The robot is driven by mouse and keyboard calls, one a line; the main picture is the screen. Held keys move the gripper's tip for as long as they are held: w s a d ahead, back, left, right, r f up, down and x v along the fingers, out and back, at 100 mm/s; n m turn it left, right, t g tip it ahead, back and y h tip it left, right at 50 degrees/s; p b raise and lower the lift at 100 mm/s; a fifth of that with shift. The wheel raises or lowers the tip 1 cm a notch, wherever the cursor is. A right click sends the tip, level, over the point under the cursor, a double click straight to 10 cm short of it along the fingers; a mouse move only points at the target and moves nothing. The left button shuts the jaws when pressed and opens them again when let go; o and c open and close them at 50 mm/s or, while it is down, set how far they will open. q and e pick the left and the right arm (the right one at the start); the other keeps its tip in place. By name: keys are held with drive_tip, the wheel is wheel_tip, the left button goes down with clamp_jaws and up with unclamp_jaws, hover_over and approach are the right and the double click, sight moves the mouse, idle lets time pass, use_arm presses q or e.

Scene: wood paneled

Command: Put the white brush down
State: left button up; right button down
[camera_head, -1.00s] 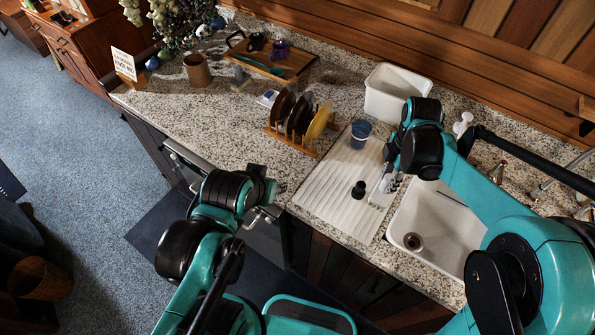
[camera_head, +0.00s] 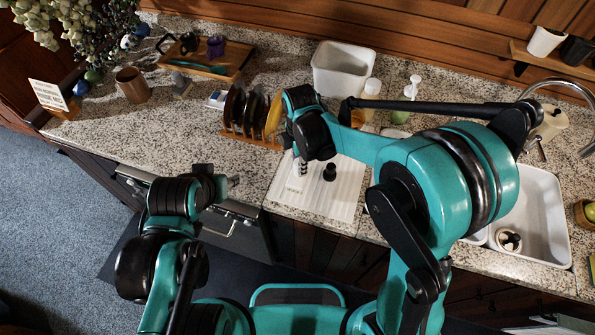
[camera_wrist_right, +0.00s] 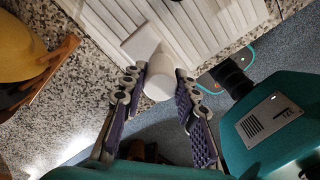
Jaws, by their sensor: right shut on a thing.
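The white brush (camera_wrist_right: 158,78) is between the fingers of my right gripper (camera_wrist_right: 160,88) in the right wrist view. The gripper is shut on it. A pale square end of the brush lies over the ribbed white draining board (camera_wrist_right: 190,20); I cannot tell whether it touches. In the head view my right gripper (camera_head: 300,167) is over the left part of the draining board (camera_head: 335,203), and the brush is hard to make out. My left gripper (camera_head: 232,183) is in front of the counter edge, away from the brush, its fingers too small to read.
A plate rack (camera_head: 250,137) with plates is to the left. A white tub (camera_head: 340,70) is behind, and a sink (camera_head: 540,215) is at right.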

drive_tip(key=shift+a+f, duration=0.2)
drive_tip(key=shift+f, duration=0.3)
wheel_tip(320, 180, down, 3)
drive_tip(key=shift+f+b, duration=0.2)
drive_tip(key=shift+b, duration=0.25)
drive_tip(key=shift+f, duration=0.1)
drive_tip(key=c, duration=1.2)
unclamp_jaws()
drive_tip(key=shift+o, duration=0.2)
